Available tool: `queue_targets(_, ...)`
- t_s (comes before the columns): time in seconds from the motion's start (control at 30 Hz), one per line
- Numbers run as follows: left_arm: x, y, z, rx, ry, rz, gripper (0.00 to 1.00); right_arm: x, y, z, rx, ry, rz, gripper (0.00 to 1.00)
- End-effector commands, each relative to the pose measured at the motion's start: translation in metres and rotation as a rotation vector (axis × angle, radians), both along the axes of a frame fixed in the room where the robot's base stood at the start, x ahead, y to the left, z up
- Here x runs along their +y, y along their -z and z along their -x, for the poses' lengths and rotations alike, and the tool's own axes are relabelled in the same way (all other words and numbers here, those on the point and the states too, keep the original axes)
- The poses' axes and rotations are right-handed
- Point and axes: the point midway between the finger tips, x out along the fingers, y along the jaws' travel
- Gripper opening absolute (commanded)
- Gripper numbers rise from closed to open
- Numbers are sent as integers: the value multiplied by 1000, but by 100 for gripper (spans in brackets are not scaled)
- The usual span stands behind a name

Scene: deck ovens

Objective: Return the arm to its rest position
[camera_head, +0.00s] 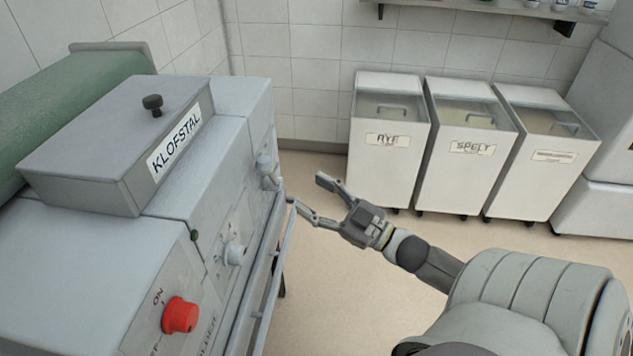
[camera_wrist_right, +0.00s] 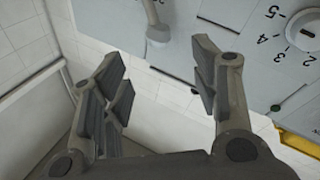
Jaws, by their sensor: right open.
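My right gripper (camera_head: 313,199) is open and empty in the head view. Its fingers point left toward the front of the grey KLOFSTAL machine (camera_head: 130,190), close to the rail (camera_head: 272,275) along its front. I cannot tell whether a fingertip touches the rail. In the right wrist view the spread fingers (camera_wrist_right: 160,85) have nothing between them. Beyond them are a grey lever (camera_wrist_right: 157,32) and a numbered dial (camera_wrist_right: 303,30) on the machine's panel. My left gripper is not in view.
The machine carries a red knob (camera_head: 180,315) and a pale dial (camera_head: 234,253). White wheeled bins marked RYE (camera_head: 385,165) and SPELT (camera_head: 468,175), plus a third bin (camera_head: 545,180), stand by the tiled wall. The floor (camera_head: 350,285) between machine and bins is clear.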

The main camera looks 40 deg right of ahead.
Motion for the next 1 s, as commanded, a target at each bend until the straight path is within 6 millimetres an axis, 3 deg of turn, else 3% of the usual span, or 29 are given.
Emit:
queue_targets(0.33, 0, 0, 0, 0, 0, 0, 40, 0, 1, 0, 2, 2, 0, 56)
queue_targets(0.47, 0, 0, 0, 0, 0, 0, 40, -11, 25, -3, 50, 44, -6, 56)
queue_targets(0.57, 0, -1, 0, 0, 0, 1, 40, -29, 73, -4, 146, 117, -16, 56)
queue_targets(0.77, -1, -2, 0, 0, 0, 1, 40, -59, 214, 18, 437, 291, -40, 56)
queue_targets(0.87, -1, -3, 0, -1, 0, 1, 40, -59, 285, 42, 593, 354, -46, 56)
queue_targets(1.0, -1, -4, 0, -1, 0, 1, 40, -46, 377, 89, 816, 416, -47, 56)
